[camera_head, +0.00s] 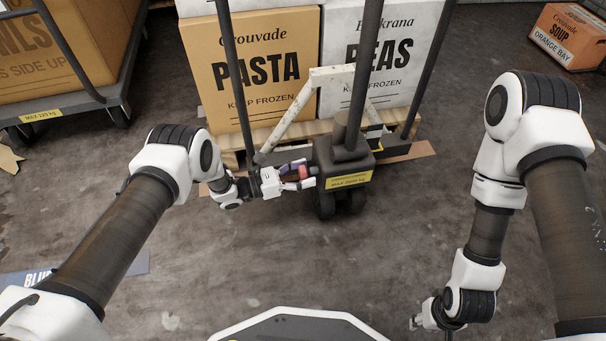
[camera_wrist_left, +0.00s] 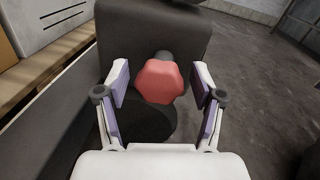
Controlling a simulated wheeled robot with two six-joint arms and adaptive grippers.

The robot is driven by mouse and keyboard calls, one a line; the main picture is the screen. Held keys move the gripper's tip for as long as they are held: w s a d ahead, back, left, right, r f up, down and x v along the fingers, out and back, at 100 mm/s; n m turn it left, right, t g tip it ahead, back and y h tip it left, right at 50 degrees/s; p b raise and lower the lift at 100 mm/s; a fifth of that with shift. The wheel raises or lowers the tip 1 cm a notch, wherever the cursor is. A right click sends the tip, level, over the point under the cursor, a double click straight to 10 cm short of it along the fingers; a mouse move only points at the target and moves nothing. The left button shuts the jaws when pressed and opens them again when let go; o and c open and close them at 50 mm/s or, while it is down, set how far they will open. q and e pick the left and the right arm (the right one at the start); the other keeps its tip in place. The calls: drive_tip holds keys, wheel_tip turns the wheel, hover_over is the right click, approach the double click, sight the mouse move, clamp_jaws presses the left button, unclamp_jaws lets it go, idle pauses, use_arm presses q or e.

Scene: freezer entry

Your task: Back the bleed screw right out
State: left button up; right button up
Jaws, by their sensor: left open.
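The bleed screw has a red lobed head (camera_wrist_left: 160,81) on a dark stem and sticks out of the dark pump housing (camera_wrist_left: 183,28) in the left wrist view. In the head view the red head (camera_head: 302,172) shows small beside the housing (camera_head: 344,164), partly covered by the gripper. My left gripper (camera_wrist_left: 161,92) is open, with one finger on either side of the red head and gaps between. It also shows in the head view (camera_head: 304,178). My right gripper (camera_head: 422,318) is low at the right, small and partly hidden by its wrist; its fingers are unclear.
The housing belongs to a pallet truck with dark upright bars and wheels (camera_head: 343,201). Behind it a pallet carries a PASTA carton (camera_head: 251,75) and a PEAS carton (camera_head: 378,60). A loaded cart (camera_head: 85,108) stands at the left, a SOUP box (camera_head: 569,38) at the far right. The floor between is largely clear.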

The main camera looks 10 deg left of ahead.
use_arm(q)
drive_tip(key=c, duration=1.2)
drive_tip(key=n+p, duration=0.1)
drive_tip(key=n, duration=0.2)
drive_tip(key=shift+n+g+y, duration=0.3)
drive_tip(key=shift+n, duration=1.5)
drive_tip(key=o, duration=1.2)
